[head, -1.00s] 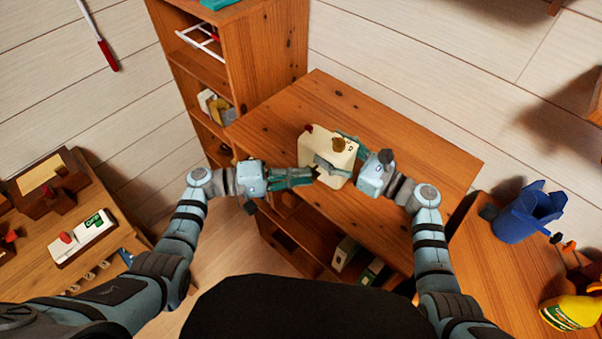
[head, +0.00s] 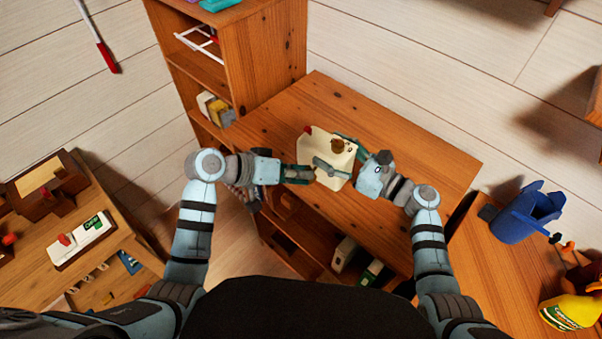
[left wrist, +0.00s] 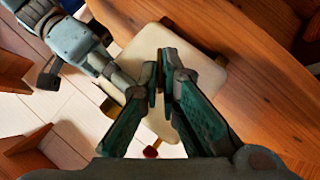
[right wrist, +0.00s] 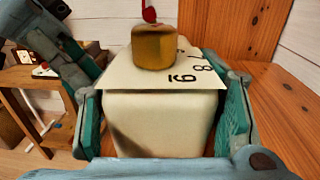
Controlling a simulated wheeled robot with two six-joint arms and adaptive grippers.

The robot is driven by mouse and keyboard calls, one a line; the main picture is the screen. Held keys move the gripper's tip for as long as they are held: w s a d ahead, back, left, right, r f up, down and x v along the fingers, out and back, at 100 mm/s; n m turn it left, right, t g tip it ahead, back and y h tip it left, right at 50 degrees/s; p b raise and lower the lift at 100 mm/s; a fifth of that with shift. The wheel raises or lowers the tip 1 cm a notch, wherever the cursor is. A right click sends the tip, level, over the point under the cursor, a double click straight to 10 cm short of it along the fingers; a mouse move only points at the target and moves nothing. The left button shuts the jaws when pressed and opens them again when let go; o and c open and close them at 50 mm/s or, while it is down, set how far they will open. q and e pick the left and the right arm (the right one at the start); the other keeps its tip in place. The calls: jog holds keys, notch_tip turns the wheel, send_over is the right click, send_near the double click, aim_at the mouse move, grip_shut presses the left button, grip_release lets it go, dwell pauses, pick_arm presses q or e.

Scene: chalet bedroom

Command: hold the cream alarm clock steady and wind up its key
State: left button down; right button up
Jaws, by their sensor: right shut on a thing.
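The cream alarm clock (head: 318,144) is over the top of the wooden cabinet, with a brass-coloured part (head: 337,146) and a small red knob (head: 308,130). The right wrist view shows the clock body (right wrist: 160,125) between my right gripper's fingers (right wrist: 160,110), with black numerals on one face. My right gripper (head: 342,157) is shut on the clock. My left gripper (head: 308,175) is at the clock's left side. In the left wrist view, a thin brown piece (left wrist: 161,62), which looks like the key, shows between its close fingertips (left wrist: 160,82); whether they grip it is unclear.
The cabinet top (head: 420,165) is clear to the right of the clock. A tall shelf (head: 270,60) stands behind left. A blue container (head: 525,215) and a yellow bottle (head: 572,311) are on the right table. A lower-left table (head: 30,245) carries several items.

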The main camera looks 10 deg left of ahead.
pick_arm(q)
jog(key=shift+s+d+r+m+t+y, duration=0.15)
jog(key=shift+m+t+y, duration=0.25)
jog(key=shift+m+y, duration=0.6)
jog(key=shift+y, duration=0.4)
jog(key=c, duration=1.8)
grip_release()
jog(key=v, duration=1.2)
